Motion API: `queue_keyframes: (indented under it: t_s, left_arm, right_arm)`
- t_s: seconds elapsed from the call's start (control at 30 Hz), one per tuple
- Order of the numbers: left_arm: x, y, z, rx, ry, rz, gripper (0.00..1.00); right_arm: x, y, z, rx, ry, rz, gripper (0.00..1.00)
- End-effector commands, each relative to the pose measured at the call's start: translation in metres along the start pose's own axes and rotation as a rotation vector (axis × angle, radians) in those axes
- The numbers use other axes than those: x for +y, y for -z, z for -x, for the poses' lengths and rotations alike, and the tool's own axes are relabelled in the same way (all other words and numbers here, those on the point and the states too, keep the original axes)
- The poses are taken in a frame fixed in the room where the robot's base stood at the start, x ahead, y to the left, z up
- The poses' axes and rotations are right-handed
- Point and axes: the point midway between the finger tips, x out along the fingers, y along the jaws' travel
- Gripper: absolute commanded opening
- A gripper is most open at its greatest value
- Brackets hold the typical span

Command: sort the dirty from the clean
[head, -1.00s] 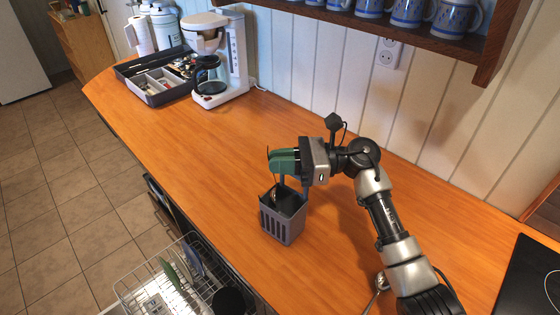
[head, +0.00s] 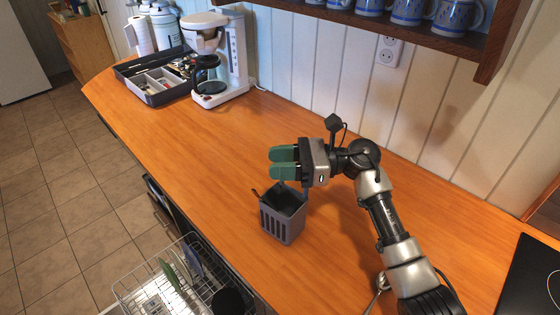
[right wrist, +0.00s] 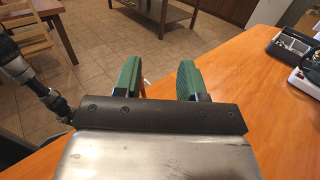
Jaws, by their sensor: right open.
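The grey utensil basket (head: 283,226) stands upright on the counter at the middle of the head view. A thin dark utensil handle (head: 256,192) sticks out over its left rim; the rest of it is hidden inside. My right gripper (head: 284,163) is just above the basket, its green fingers apart and nothing between them. In the right wrist view its fingers (right wrist: 158,80) are also apart and empty. The dark utensil tray (head: 158,97), with a light compartment and several utensils, sits at the far left of the counter.
A white coffee maker (head: 238,60) with a glass pot stands beside the tray. A dishwasher rack (head: 130,288) with a few dishes is pulled out below the counter's front edge. A shelf of cups (head: 408,12) hangs above. The counter between basket and coffee maker is clear.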

Motion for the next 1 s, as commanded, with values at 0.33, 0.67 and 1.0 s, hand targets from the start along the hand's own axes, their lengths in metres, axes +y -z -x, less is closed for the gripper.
queue_keyframes:
  t_s: [0.33, 0.67, 1.0]
  left_arm:
    - [0.000, -0.002, -0.024, 0.000, 0.000, 0.000, 0.43]
    - [0.001, -0.004, -0.043, 0.000, 0.000, 0.000, 0.43]
    - [0.001, -0.004, -0.044, 0.001, 0.000, 0.000, 0.43]
  right_arm:
    - [-0.001, 0.005, 0.048, 0.004, 0.004, 0.002, 0.41]
    - [0.000, 0.002, 0.101, 0.002, 0.001, 0.001, 0.41]
    - [0.000, 0.000, 0.108, 0.000, 0.000, 0.000, 0.41]
